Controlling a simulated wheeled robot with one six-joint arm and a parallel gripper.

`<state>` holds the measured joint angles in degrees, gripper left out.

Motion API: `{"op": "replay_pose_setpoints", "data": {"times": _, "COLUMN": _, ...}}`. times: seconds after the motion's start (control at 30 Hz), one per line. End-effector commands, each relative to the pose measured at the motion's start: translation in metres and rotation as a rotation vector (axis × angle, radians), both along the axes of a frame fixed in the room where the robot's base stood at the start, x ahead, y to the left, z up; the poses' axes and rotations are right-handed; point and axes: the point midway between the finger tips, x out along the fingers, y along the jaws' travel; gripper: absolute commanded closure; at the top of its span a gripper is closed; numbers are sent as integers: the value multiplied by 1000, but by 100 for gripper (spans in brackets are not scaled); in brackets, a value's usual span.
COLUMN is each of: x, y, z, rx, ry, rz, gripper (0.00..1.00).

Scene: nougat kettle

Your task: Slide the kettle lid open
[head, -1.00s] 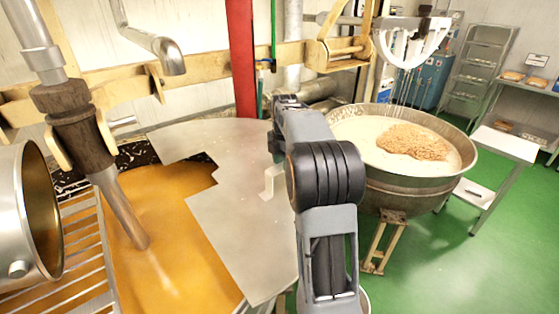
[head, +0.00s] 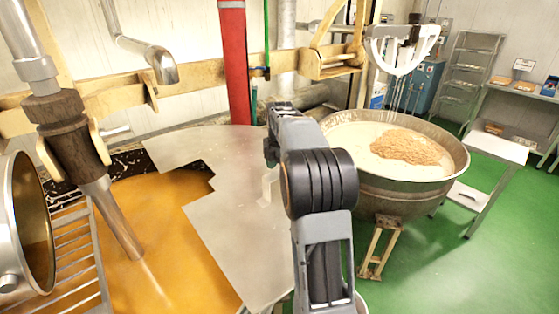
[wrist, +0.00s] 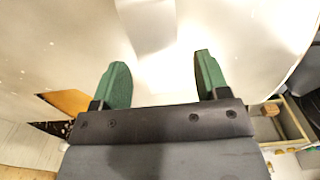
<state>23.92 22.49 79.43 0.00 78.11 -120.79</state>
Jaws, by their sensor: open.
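The kettle lid (head: 235,235) is a flat, pale metal sheet with a stepped left edge. It covers the right and back of the kettle, and orange liquid (head: 165,235) shows in the uncovered left part. A small bent metal handle (head: 268,187) stands on the lid, just left of my arm. My gripper is mostly hidden behind my arm in the head view. In the wrist view my gripper (wrist: 163,78) has its two green fingers wide apart with nothing between them. The lid (wrist: 60,45) fills much of that view, and the pale handle (wrist: 148,25) lies ahead of the gap between the fingers.
A brown-collared metal pipe (head: 115,215) reaches down over the liquid at left. A steel drum (head: 22,225) is at the far left. A large bowl (head: 400,160) of pale mix stands right of my arm. Green floor (head: 440,265) is open at right.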

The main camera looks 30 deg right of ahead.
Motion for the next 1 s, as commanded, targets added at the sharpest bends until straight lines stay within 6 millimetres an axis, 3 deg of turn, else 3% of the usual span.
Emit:
{"op": "replay_pose_setpoints", "data": {"times": 0.17, "x": 1, "y": 0, "z": 21, "rx": -3, "ry": -4, "rz": 0, "gripper": 32}}
{"op": "replay_pose_setpoints", "data": {"times": 0.5, "x": 1, "y": -1, "z": 91, "rx": -2, "ry": -3, "rz": 0, "gripper": 32}}
{"op": "replay_pose_setpoints", "data": {"times": 0.7, "x": 0, "y": -1, "z": 121, "rx": -1, "ry": -2, "rz": 0, "gripper": 32}}
{"op": "replay_pose_setpoints", "data": {"times": 1.0, "x": 0, "y": 0, "z": 136, "rx": 0, "ry": 0, "rz": 0, "gripper": 32}}
